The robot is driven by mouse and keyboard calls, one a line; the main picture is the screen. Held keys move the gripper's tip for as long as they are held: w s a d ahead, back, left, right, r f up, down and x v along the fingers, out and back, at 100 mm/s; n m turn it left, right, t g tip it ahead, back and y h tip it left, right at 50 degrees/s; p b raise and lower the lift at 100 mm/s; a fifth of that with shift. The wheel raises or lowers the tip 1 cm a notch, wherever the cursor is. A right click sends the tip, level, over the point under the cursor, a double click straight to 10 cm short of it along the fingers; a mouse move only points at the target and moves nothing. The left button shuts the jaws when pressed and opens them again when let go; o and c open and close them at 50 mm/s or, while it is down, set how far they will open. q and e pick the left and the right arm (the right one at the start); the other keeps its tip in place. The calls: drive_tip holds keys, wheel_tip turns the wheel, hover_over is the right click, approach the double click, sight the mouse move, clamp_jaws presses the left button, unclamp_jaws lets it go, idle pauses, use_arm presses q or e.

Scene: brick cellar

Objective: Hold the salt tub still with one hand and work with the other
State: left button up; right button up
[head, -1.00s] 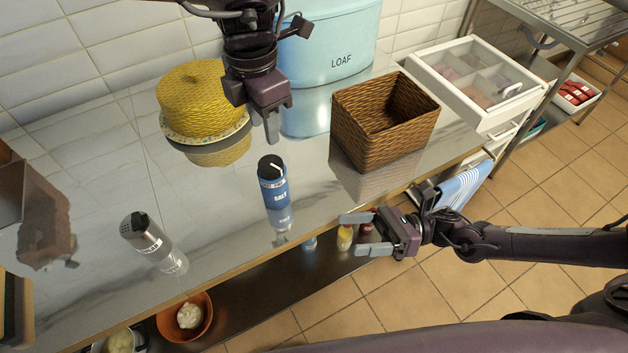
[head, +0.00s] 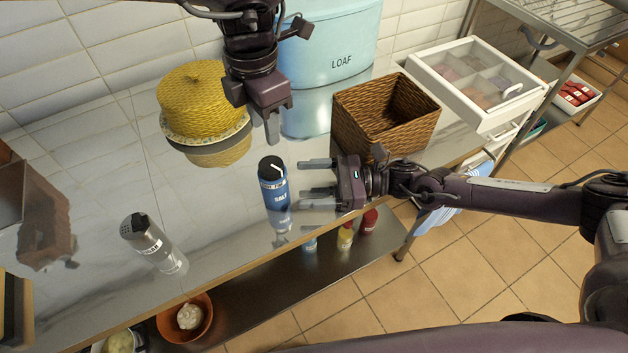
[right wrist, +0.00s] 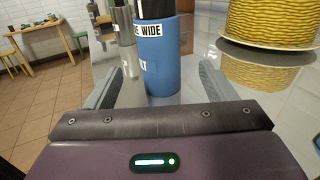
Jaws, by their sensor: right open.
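The salt tub (head: 274,184) is a blue cylinder with a black top and a white stripe, upright on the shiny worktop. It also shows in the right wrist view (right wrist: 162,60), ahead of and between the two fingers. My right gripper (head: 302,180) is open, just right of the tub, its fingers pointing at it. Whether the fingers touch the tub I cannot tell; nothing is held. My left gripper (head: 272,128) hangs above the worktop behind the tub, fingers down, apart from it. Its fingers overlap in the view, so its opening is unclear.
A silver shaker (head: 146,240) stands left of the tub. A yellow woven cover (head: 197,98) and a blue LOAF bin (head: 340,45) are behind. A wicker basket (head: 360,125) stands right, close to my right gripper. The worktop's front edge (head: 190,276) is near.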

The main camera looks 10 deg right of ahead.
sight(276, 186)
drive_tip(key=a, duration=0.5)
drive_tip(key=w+a, duration=0.1)
drive_tip(key=a, duration=0.1)
drive_tip(key=shift+a, duration=0.2)
drive_tip(key=shift+c, duration=0.4)
drive_tip(key=c, duration=1)
drive_tip(key=shift+c, duration=0.2)
